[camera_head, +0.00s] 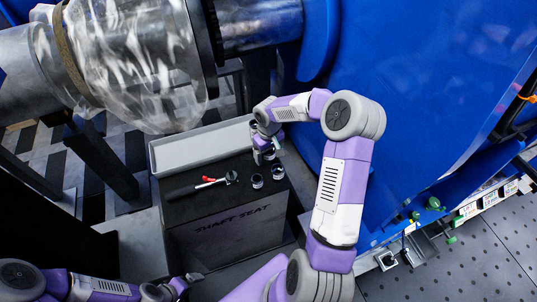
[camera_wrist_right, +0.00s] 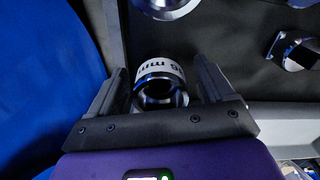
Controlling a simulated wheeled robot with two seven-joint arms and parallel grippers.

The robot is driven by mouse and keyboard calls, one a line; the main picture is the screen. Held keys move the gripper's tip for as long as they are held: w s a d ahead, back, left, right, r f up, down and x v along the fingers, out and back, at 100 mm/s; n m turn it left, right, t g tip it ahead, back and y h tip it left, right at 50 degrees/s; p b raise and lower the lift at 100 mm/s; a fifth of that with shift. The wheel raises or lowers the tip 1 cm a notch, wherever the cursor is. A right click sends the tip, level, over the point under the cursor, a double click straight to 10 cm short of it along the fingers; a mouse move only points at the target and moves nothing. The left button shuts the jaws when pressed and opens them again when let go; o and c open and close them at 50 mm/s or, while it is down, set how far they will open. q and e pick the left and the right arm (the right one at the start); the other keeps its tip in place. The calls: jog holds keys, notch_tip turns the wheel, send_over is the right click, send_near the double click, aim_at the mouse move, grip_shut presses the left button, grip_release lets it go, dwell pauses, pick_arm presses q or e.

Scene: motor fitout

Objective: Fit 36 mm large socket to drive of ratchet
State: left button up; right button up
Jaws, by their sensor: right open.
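My right gripper (camera_head: 264,154) points down over the back right of the dark box top in the head view. In the right wrist view its two fingers (camera_wrist_right: 160,88) are open. A metal socket (camera_wrist_right: 161,82) with a white band and partly visible "mm" lettering lies between them, with a gap on each side. In the head view this socket is mostly hidden by the gripper. The ratchet (camera_head: 205,186), with a dark handle, red part and round head, lies on the box top to the left. My left gripper (camera_head: 190,279) is low in the head view; its fingers are unclear.
Two more sockets, a front one (camera_head: 257,181) and a right one (camera_head: 277,172), stand near the ratchet head. A grey tray (camera_head: 195,150) lies along the back of the dark box (camera_head: 225,236) marked "SHAFT SEAT". A large blue housing (camera_head: 425,90) rises on the right.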

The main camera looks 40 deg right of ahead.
jog(key=c, duration=1.4)
jog(key=shift+r, duration=0.1)
